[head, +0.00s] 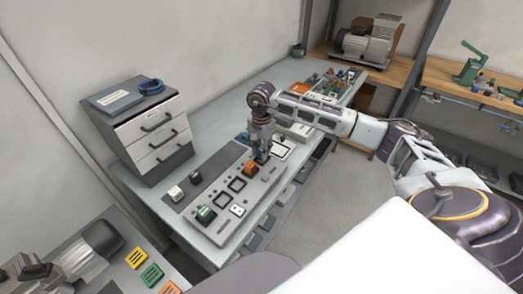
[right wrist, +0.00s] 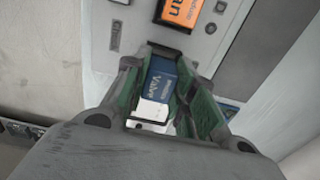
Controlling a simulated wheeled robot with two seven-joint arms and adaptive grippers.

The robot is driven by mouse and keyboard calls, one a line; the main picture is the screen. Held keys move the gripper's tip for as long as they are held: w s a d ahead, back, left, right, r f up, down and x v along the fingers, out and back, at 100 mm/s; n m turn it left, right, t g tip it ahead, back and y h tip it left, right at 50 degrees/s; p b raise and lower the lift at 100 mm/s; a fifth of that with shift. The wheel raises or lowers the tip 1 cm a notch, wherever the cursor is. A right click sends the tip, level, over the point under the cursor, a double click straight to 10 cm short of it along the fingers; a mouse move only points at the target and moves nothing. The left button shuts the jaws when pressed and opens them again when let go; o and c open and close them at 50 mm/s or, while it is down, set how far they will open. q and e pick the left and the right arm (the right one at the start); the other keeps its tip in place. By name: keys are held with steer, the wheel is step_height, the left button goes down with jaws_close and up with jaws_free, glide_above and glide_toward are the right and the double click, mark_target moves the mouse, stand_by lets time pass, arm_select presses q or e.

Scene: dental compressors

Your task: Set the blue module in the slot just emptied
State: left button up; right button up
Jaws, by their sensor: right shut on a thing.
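My right gripper (head: 262,152) points down over the far part of the grey panel (head: 224,222). In the right wrist view its green-lined fingers (right wrist: 168,95) are shut on the blue module (right wrist: 162,72), a block with a white lower part and a "Valve" label. A dark slot edge shows just beyond the module; I cannot tell whether the module is above the slot or partly in it. An orange module (head: 250,169) sits in the panel beside the gripper, also in the right wrist view (right wrist: 181,10). A green module (head: 206,215) sits at the near end. Two dark-framed empty squares (head: 237,184) lie between them.
A white module (head: 176,193) and a dark one stand left of the panel. A drawer unit (head: 150,128) with a blue ring (head: 151,87) stands at the back left. More coloured parts (head: 335,82) lie at the bench's far end. Coloured cards (head: 152,274) lie at lower left.

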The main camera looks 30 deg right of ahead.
steer(key=shift+f+b, duration=0.85)
steer(key=shift+f, duration=0.05)
stand_by(1.2)
steer(key=o, duration=1.4)
steer(key=shift+o, duration=0.2)
steer(key=shift+r+p, duration=1.7)
steer(key=shift+r, duration=1.85)
